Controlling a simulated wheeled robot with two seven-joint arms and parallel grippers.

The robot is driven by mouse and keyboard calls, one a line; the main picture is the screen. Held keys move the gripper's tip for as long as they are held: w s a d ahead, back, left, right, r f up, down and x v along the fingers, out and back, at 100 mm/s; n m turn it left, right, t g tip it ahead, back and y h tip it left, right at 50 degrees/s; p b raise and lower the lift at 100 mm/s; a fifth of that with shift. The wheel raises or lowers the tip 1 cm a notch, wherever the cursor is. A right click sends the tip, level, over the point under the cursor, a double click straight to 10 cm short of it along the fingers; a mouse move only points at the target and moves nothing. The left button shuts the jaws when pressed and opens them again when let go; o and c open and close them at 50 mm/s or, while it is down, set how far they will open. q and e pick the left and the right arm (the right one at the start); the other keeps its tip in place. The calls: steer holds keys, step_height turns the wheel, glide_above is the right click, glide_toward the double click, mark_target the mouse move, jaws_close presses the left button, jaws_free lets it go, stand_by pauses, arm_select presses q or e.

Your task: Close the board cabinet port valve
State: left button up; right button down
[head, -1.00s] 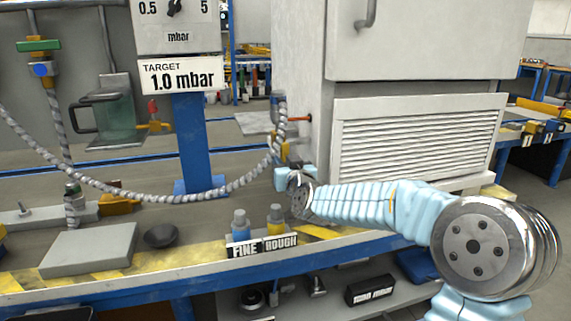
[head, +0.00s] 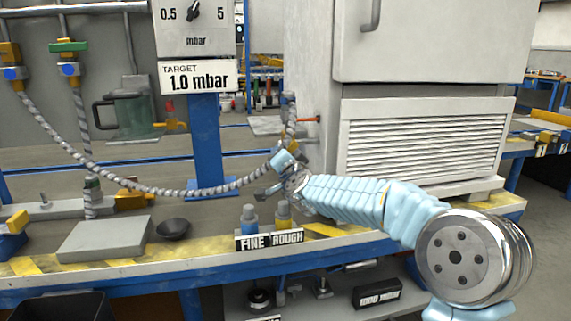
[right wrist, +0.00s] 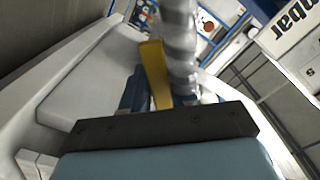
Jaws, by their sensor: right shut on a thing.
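The white cabinet (head: 425,125) stands at the right of the bench. A braided hose (head: 215,190) runs to its left side, and an orange-red handle (head: 307,120) sticks out there. In the right wrist view a yellow valve lever (right wrist: 156,75) stands beside the hose (right wrist: 180,45), with its lower end between my right fingers. My right gripper (head: 276,172) is at the hose end by the cabinet's lower left side and appears shut on this lever. The gripper hides most of the valve in the head view. My left gripper is not in view.
Two small bottles (head: 250,217) stand behind the FINE and ROUGH signs (head: 270,240) at the bench's front edge. A grey plate (head: 105,240) and a dark bowl (head: 173,229) lie to the left. The TARGET 1.0 mbar sign (head: 198,79) is on a blue post (head: 205,140).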

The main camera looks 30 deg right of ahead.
steer(key=m, duration=0.2)
steer(key=r+m+b, duration=0.1)
steer(key=m, duration=0.1)
steer(key=shift+w+a+r+m, duration=0.1)
steer(key=shift+a+r+m, duration=0.1)
steer(key=shift+a+m, duration=0.15)
steer(key=shift+a+r+m, duration=0.1)
steer(key=shift+r+m, duration=0.25)
steer(key=shift+m, duration=0.55)
steer(key=shift+a+r+m, duration=0.1)
steer(key=shift+r+m, duration=0.2)
steer(key=shift+m, duration=0.55)
steer(key=shift+d, duration=0.1)
steer(key=c, duration=1)
jaws_free()
steer(key=shift+o, duration=0.2)
steer(key=v, duration=1.3)
steer(key=shift+s+a, duration=0.2)
steer(key=shift+s, duration=0.15)
